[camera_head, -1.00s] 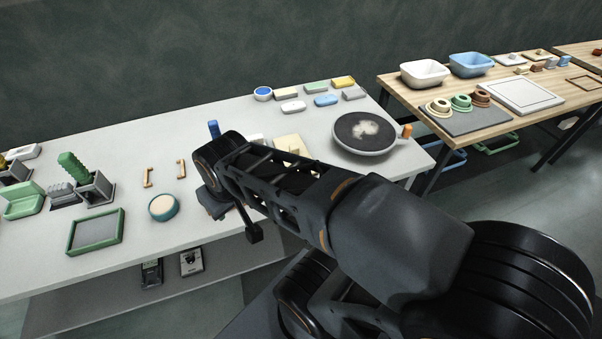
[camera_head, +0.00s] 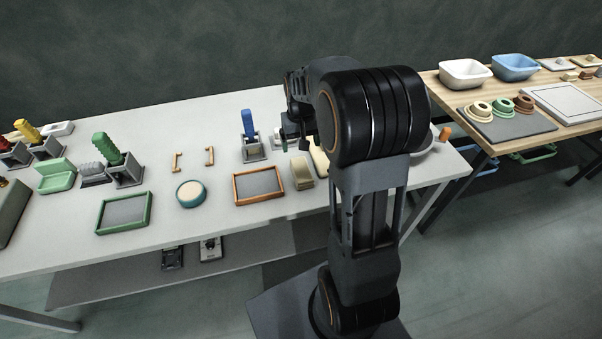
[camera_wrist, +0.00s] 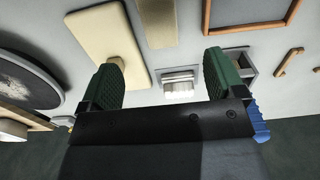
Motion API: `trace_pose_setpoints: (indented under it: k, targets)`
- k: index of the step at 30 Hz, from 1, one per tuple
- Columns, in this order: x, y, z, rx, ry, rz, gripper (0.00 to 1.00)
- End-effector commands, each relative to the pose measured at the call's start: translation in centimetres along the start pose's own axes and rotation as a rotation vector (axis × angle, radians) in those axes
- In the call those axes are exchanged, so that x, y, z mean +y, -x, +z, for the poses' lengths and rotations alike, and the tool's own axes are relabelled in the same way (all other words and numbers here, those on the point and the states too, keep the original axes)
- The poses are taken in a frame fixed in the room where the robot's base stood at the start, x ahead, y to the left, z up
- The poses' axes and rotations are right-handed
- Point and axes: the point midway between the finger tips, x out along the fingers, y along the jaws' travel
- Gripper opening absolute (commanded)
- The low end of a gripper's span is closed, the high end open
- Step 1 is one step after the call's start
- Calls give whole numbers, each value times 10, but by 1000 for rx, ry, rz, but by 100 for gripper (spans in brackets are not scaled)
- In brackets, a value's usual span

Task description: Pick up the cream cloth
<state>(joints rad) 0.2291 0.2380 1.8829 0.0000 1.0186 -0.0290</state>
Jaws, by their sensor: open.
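A thick cream slab (camera_head: 302,172), which looks like the folded cream cloth, lies near the table's front edge, right of the orange-framed tray. In the wrist view the cream cloth (camera_wrist: 157,22) is at the top, partly cut off by the frame. My gripper (camera_wrist: 163,62) is open, its dark green fingers wide apart with nothing held between them. The cloth lies beyond the fingertips in that view, apart from them. In the head view my arm hides most of the gripper, which is behind the cloth.
A cream board with a knob (camera_wrist: 107,40) is beside the cloth. A pale brush-like thing (camera_wrist: 180,85) shows between the fingers. A blue-handled tool in a holder (camera_head: 250,138) and the orange-framed tray (camera_head: 237,190) are left of the cloth. A dark round wheel (camera_wrist: 25,80) is close by.

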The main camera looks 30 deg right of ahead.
Motion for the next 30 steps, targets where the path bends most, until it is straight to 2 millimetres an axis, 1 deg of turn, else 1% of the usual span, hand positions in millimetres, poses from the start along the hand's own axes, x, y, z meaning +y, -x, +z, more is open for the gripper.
trace_pose_setpoints:
  k: [1, 3, 9, 12, 20, 27, 30]
  targets:
    - [1, -11, 0, -7, -1, 0, 88]
    - [1, -24, 0, -8, -1, 0, 88]
    - [0, -56, 0, -6, -1, 0, 88]
    - [0, -66, 0, -5, 0, 0, 88]
    - [0, -81, 1, -5, 0, 0, 88]
    - [0, -113, 1, -5, 0, 0, 88]
    - [0, -122, 1, -4, 0, 0, 88]
